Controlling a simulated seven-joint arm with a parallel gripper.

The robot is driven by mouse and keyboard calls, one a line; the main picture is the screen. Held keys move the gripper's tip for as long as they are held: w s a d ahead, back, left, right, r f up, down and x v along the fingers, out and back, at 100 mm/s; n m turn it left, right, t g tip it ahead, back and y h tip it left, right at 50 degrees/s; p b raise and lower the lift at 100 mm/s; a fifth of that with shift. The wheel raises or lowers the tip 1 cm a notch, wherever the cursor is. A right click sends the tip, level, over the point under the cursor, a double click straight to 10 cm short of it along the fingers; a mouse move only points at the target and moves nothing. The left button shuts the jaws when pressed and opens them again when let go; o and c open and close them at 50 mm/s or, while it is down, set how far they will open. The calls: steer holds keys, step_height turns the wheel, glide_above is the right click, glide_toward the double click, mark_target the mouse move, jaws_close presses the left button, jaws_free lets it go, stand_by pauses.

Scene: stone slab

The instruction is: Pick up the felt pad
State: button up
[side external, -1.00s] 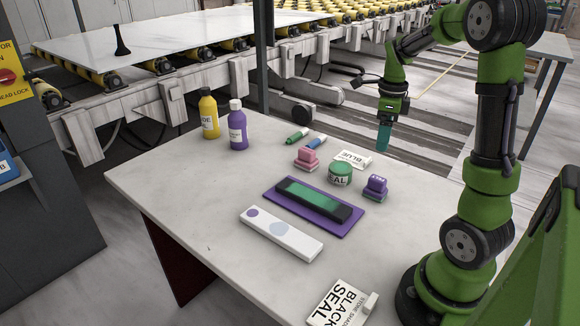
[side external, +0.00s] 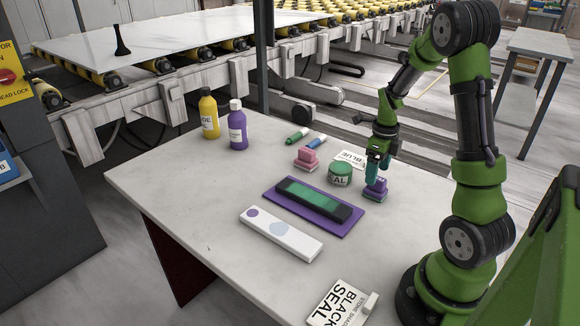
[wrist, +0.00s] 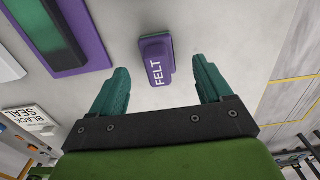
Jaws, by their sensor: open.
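The felt pad is a small purple block with a raised grip. In the wrist view the felt pad (wrist: 157,62) shows the white word FELT and lies ahead of my gripper (wrist: 160,88), roughly centred between the two teal fingers. The fingers are spread apart and nothing is between their tips. In the side view the felt pad (side external: 375,189) stands on the stone-topped table, and my gripper (side external: 372,172) is just above it, its fingers partly covering it. Whether they touch the pad cannot be told.
A white strip (side external: 281,234) lies in front.

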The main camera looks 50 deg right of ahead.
mark_target(378, 178)
steer(key=f, duration=0.5)
steer(key=shift+s+a+f, duration=0.15)
steer(key=shift+s+a, duration=0.05)
steer(key=shift+s, duration=0.15)
steer(key=c, duration=1.3)
step_height(378, 178, up, 10)
steer(key=shift+r, duration=0.1)
